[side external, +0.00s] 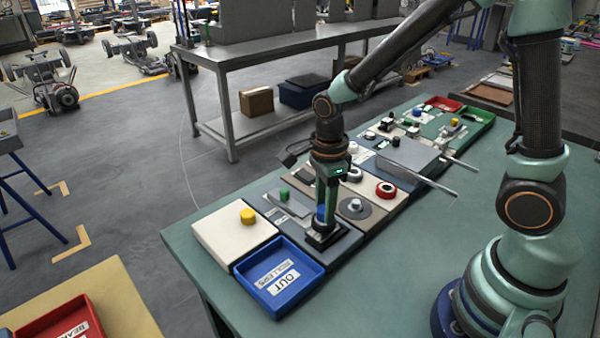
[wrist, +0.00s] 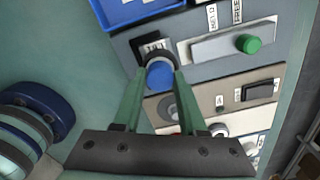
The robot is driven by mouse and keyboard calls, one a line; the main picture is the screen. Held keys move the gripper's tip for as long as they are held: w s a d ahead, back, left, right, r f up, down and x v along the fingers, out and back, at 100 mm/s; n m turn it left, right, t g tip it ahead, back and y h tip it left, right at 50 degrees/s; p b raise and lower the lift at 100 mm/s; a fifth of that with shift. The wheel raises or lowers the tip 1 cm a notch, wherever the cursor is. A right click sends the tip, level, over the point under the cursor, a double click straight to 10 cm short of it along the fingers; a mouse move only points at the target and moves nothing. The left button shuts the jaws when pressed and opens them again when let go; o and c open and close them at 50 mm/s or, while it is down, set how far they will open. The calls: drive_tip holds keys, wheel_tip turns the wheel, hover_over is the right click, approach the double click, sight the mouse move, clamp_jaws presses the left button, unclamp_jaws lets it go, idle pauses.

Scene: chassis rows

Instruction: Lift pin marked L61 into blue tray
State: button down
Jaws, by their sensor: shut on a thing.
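My gripper (wrist: 158,82) is shut on a blue-topped pin (wrist: 159,74). In the side view the blue pin (side external: 321,214) shows between my fingers, above a black square base on the grey panel. A small label sits beside it in the wrist view, too small to read surely. Whether the pin's lower end is still seated in the base is hidden. The blue tray (side external: 279,301) lies at the front left of the pin, empty, with a white OUT label inside. Its edge also shows at the top of the wrist view (wrist: 133,24).
A cream box with a yellow knob (side external: 247,216) stands behind the tray. A green knob (wrist: 248,44) on a grey slider is beside the pin. A red ring part (side external: 386,190) and several fixtures line the row. The green tabletop (side external: 420,260) in front is clear.

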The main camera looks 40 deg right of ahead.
drive_tip(key=shift+r, duration=3)
drive_tip(key=shift+r, duration=0.25)
wheel_tip(320, 180, up, 6)
drive_tip(key=a+n, duration=0.4)
drive_tip(key=a, duration=0.9)
drive_tip(key=shift+s+f, duration=0.15)
drive_tip(key=shift+f, duration=3.5)
drive_tip(key=shift+s+f, duration=0.1)
drive_tip(key=shift+f, duration=3.55)
